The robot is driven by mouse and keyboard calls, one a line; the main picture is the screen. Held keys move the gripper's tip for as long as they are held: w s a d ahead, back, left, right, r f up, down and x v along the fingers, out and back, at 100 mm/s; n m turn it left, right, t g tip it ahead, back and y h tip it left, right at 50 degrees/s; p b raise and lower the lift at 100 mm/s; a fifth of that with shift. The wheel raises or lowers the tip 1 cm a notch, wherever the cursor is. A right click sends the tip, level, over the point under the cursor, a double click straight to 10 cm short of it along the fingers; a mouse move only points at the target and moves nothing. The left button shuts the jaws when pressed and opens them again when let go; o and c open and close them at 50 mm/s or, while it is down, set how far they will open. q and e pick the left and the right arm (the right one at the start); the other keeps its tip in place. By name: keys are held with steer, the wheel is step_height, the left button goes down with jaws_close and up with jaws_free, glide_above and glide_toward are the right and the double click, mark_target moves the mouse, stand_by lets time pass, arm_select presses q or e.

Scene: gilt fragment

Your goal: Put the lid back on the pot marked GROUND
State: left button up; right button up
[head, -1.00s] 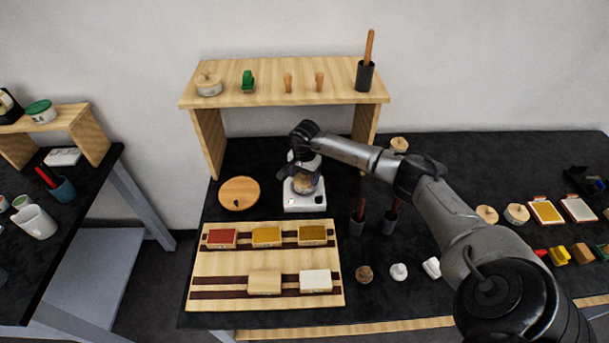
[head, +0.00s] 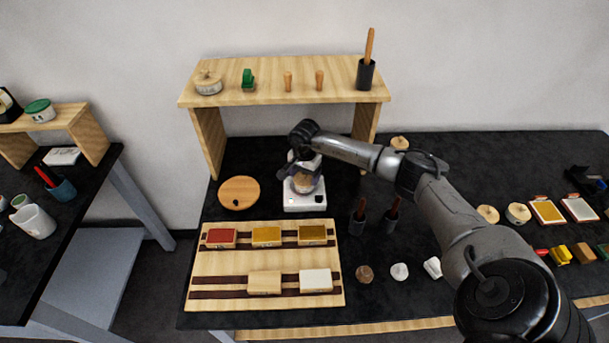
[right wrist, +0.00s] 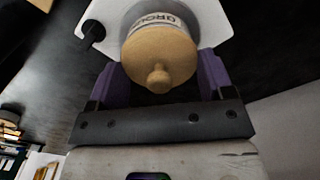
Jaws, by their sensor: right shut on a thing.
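The pot marked GROUND (right wrist: 152,20) stands on a white scale (head: 304,203); in the right wrist view only the first letters of its label show. The round wooden lid (right wrist: 160,58), knob toward the wrist camera, covers the pot's mouth. I cannot tell whether it is fully seated or just above the rim. My right gripper (right wrist: 163,75) has its purple fingers on either side of the lid and is shut on it. In the head view the right gripper (head: 304,180) points down over the scale. My left gripper is not in view.
A round wooden plate (head: 239,192) lies left of the scale. A wooden rack (head: 220,280) with coloured blocks lies in front.

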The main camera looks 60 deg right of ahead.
stand_by(0.3)
steer(key=o, duration=0.9)
steer(key=shift+r, duration=0.1)
steer(key=shift+r, duration=0.15)
steer(key=shift+r+p, duration=1.3)
steer(key=shift+r, duration=0.6)
steer(key=shift+r+p, duration=0.85)
steer(key=shift+r, duration=0.5)
